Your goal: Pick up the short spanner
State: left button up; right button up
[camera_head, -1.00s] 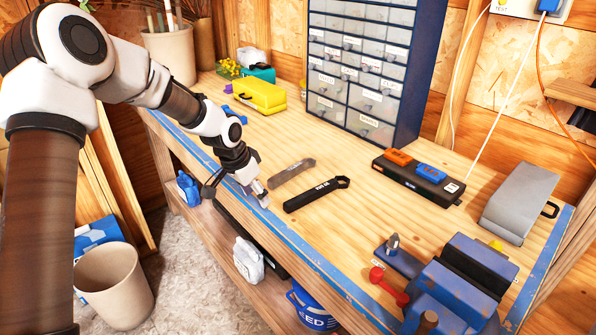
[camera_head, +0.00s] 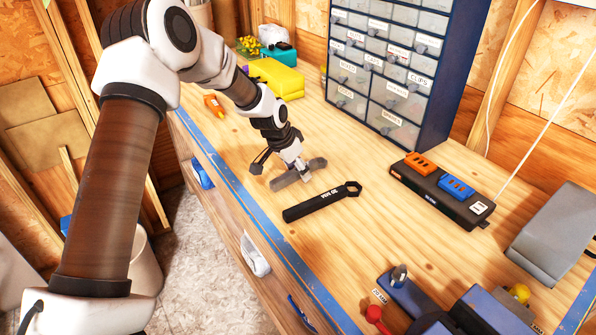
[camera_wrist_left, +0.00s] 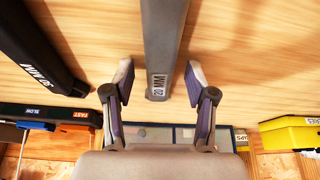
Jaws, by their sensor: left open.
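The shorter, grey spanner (camera_head: 284,182) lies flat on the wooden bench, beside the longer black spanner (camera_head: 322,202). My left gripper (camera_head: 303,174) is over the grey spanner and partly covers its middle. In the left wrist view, the grey spanner (camera_wrist_left: 164,35) with a small size label runs between the two open fingers (camera_wrist_left: 158,68). A gap shows on both sides, and neither finger visibly touches it. Part of the black spanner (camera_wrist_left: 38,48) shows at the left there. My right gripper is not in view.
A blue drawer cabinet (camera_head: 398,62) stands behind. A black box with orange and blue blocks (camera_head: 438,188) is to the right, with a grey case (camera_head: 556,232) beyond. A yellow case (camera_head: 275,78) is at the back left.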

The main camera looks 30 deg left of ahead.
aim_at(297, 171)
pick_arm(q)
jog(key=shift+w+f, duration=0.2)
jog(key=shift+f, duration=0.05)
jog(key=shift+s+r, duration=0.2)
jog(key=shift+s, duration=0.1)
jog(key=shift+c, duration=1)
jog(key=shift+s, duration=0.1)
grip_shut()
jog(key=shift+r, duration=0.1)
jog(key=shift+w+r, duration=0.2)
jog(key=shift+r, duration=0.05)
jog(key=r, duration=0.1)
jog(key=r+b, duration=0.1)
jog(key=shift+s+d+r, duration=0.15)
jog(key=shift+s+r, duration=0.15)
jog(key=shift+r, duration=0.05)
jog(key=s+d+b, duration=0.1)
jog(key=s+d, duration=0.1)
jog(key=s, duration=0.2)
jog(key=s+d+r+b, duration=0.1)
jog(key=s+d+b, duration=0.1)
jog(key=s, duration=0.2)
jog(key=s+d+b, duration=0.2)
jog(key=s, duration=0.3)
jog(key=shift+d+r, duration=0.15)
jog(key=shift+d, duration=0.1)
jog(key=shift+s+d+r, duration=0.15)
jog(key=shift+s, duration=0.25)
